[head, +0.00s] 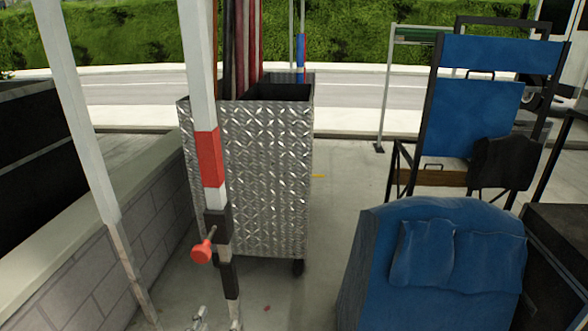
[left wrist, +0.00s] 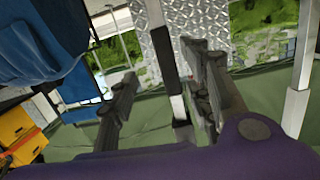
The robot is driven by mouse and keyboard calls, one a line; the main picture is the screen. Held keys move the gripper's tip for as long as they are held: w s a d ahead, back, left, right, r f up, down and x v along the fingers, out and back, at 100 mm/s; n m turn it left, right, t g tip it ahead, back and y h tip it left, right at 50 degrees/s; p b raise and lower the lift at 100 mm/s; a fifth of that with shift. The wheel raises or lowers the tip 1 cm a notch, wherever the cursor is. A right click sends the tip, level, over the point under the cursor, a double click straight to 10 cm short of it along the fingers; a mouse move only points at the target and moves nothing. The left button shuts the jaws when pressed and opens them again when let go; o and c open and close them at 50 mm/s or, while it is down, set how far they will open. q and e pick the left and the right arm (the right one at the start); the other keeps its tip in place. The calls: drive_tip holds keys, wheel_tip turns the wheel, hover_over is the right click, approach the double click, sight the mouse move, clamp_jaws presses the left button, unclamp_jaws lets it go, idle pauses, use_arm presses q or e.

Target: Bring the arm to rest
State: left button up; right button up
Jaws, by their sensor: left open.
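My left gripper (left wrist: 160,62) shows in the left wrist view as two dark grey fingers spread well apart. It is open, and I see nothing held between the fingers. A white and black pole (left wrist: 164,50) shows in the gap between them; I cannot tell how far beyond the fingertips it is. In the head view, small grey tips (head: 216,321) at the bottom edge may be the fingers of this gripper, close to the foot of the pole (head: 200,60) with the red band and red knob. My right gripper is in neither view.
A diamond-plate metal bin (head: 255,180) on casters stands behind the pole. A second white pole (head: 75,110) and a low block wall (head: 100,250) are at left. A blue padded seat (head: 390,270) and a blue folding chair (head: 475,110) are at right. Bare floor (head: 335,190) lies between.

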use_arm(q)
drive_tip(key=s+f+g+p, duration=0.2)
drive_tip(key=s+f+p, duration=0.1)
drive_tip(key=s, duration=0.7)
drive_tip(key=s+f+g+p, duration=0.3)
drive_tip(key=s, duration=0.8)
drive_tip(key=s+f+g+p, duration=0.2)
drive_tip(key=s+f+p, duration=0.1)
drive_tip(key=s, duration=0.8)
drive_tip(key=shift+s+n+g+p, duration=0.3)
drive_tip(key=shift+g+p, duration=0.1)
drive_tip(key=shift+p, duration=0.1)
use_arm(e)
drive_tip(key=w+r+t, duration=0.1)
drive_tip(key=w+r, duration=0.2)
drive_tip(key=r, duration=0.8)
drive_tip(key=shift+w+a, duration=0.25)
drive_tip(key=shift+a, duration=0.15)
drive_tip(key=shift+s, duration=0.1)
use_arm(q)
drive_tip(key=shift+w, duration=0.1)
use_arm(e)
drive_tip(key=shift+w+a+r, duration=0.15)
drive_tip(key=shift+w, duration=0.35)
